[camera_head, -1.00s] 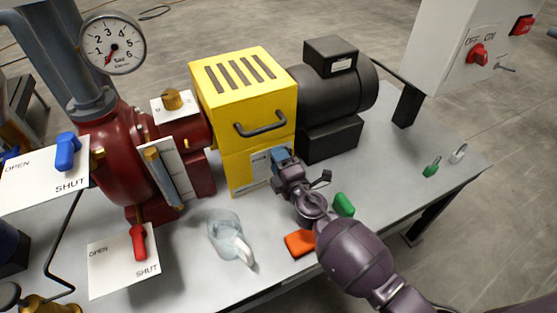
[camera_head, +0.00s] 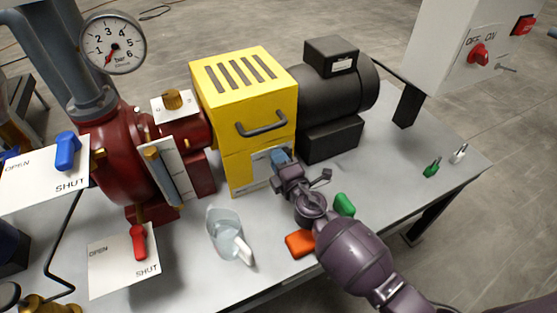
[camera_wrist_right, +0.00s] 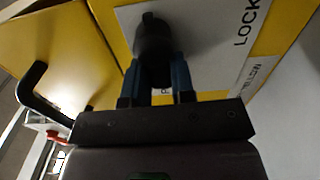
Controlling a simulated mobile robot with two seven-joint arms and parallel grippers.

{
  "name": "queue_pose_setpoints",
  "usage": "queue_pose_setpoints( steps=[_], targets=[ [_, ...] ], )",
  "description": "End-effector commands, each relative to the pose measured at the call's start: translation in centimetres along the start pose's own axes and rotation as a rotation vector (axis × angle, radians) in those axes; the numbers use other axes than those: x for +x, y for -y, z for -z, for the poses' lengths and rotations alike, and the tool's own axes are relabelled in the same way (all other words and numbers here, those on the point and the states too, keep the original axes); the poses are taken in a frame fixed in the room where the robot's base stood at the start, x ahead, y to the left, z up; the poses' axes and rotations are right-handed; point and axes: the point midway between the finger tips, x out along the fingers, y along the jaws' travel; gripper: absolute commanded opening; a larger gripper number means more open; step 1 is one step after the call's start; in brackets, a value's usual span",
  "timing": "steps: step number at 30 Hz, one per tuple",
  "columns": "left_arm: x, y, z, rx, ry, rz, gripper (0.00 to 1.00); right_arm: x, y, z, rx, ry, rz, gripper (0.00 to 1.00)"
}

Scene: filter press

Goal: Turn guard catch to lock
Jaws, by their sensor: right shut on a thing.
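The yellow guard (camera_head: 240,90) stands on the bench between the red pump and the black motor. Its catch is a dark knob (camera_wrist_right: 152,32) on a white plate (camera_wrist_right: 205,35) on the guard's lower front; the plate reads "LOCK" at its right in the right wrist view. My right gripper (camera_head: 277,158) is at this plate, its blue fingers (camera_wrist_right: 160,82) shut on the catch, one on each side. In the head view the gripper hides the catch. My left gripper is not in view.
The guard's black handle (camera_head: 262,124) sticks out above the gripper. The right part of the bench (camera_head: 400,150) is mostly clear.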

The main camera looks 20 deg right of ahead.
Motion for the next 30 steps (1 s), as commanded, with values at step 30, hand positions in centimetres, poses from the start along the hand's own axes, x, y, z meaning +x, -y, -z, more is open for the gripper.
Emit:
queue_pose_setpoints(
  steps=[30],
  targets=[
    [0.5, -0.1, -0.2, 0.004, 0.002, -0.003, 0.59, 0.1, 2.0, -1.3, -0.866, 0.005, 0.001, 0.0]
  ],
)
